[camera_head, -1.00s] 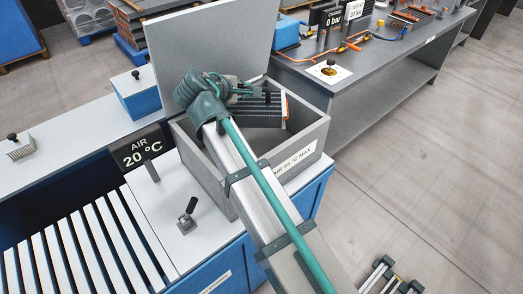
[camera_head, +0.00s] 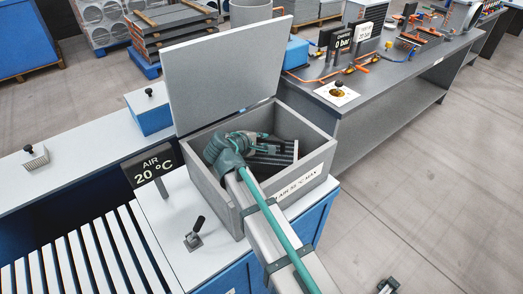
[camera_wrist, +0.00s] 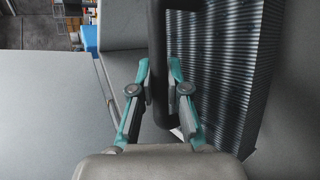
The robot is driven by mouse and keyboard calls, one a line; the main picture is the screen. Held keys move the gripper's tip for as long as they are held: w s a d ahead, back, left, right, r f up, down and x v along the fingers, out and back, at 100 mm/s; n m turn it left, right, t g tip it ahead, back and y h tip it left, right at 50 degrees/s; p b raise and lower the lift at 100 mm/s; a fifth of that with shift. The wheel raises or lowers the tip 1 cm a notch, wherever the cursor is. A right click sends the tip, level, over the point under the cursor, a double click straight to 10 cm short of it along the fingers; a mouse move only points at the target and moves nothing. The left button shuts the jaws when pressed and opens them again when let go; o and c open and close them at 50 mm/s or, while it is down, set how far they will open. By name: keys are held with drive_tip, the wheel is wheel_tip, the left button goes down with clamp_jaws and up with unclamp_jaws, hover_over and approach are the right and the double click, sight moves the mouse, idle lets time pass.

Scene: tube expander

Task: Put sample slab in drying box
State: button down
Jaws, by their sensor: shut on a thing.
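The drying box (camera_head: 323,160) is an open grey box with its lid (camera_head: 222,75) raised at the back left. My arm reaches over its front wall, and my gripper (camera_head: 260,141) is inside the opening. The dark ribbed sample slab (camera_head: 277,155) is within the box walls, on the right of my gripper. In the wrist view, my gripper (camera_wrist: 160,72) has its teal fingers closed on the dark bar-shaped handle beside the ribbed slab (camera_wrist: 228,65). Whether the slab touches the box floor is hidden.
An AIR 20 °C sign (camera_head: 151,170) and a lever (camera_head: 195,233) stand left of the box. A blue container (camera_head: 151,115) is behind them. A grey bench (camera_head: 400,75) with fittings stands at the right. The slatted rack (camera_head: 85,255) at lower left is empty.

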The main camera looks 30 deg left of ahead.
sight(259, 153)
drive_tip(key=shift+f+p, duration=0.65)
drive_tip(key=shift+f, duration=2.1)
drive_tip(key=shift+f, duration=0.2)
drive_tip(key=c, duration=1.2)
unclamp_jaws()
drive_tip(key=shift+o, duration=0.2)
drive_tip(key=shift+r, duration=0.1)
drive_tip(key=b+v, duration=0.3)
drive_tip(key=v, duration=0.9)
drive_tip(key=shift+r, duration=0.1)
